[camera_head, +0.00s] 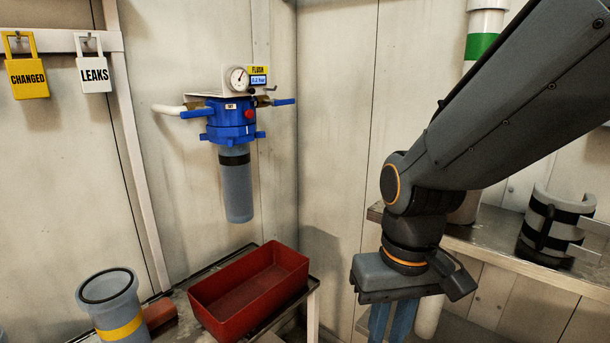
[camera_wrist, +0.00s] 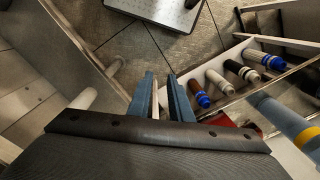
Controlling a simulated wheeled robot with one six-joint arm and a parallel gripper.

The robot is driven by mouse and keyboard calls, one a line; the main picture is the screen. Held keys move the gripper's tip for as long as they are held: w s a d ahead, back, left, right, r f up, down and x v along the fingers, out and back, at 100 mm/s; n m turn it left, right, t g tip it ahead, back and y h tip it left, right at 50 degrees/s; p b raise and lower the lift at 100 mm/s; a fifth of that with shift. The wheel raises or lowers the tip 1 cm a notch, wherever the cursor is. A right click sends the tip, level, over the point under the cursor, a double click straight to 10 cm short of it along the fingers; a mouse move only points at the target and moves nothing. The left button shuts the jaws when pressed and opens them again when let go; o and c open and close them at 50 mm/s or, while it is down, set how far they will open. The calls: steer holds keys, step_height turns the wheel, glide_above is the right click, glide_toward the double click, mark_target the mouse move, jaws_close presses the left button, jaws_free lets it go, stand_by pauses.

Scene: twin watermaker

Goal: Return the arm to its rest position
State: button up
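My arm (camera_head: 510,105) reaches in from the upper right of the head view and bends down at the wrist. My gripper (camera_head: 391,325) points downward, with its fingertips cut off by the bottom edge of the picture. In the wrist view my gripper (camera_wrist: 161,78) shows two blue fingers with a narrow gap between them and nothing held. It hangs in front of the right-hand shelf, to the right of the red bin (camera_head: 250,292) and clear of it.
A blue filter housing (camera_head: 232,130) with a gauge hangs on the wall. A grey cylinder (camera_head: 112,305) stands left of the bin. The metal shelf (camera_head: 500,243) holds a striped grey part (camera_head: 556,225). Several cartridges (camera_wrist: 217,81) lie in a rack below.

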steer(key=d+r+m+p, duration=0.2)
steer(key=d+r+p, duration=0.4)
steer(key=p, duration=0.5)
steer(key=shift+s+d+r, duration=0.2)
steer(key=shift+d, duration=0.25)
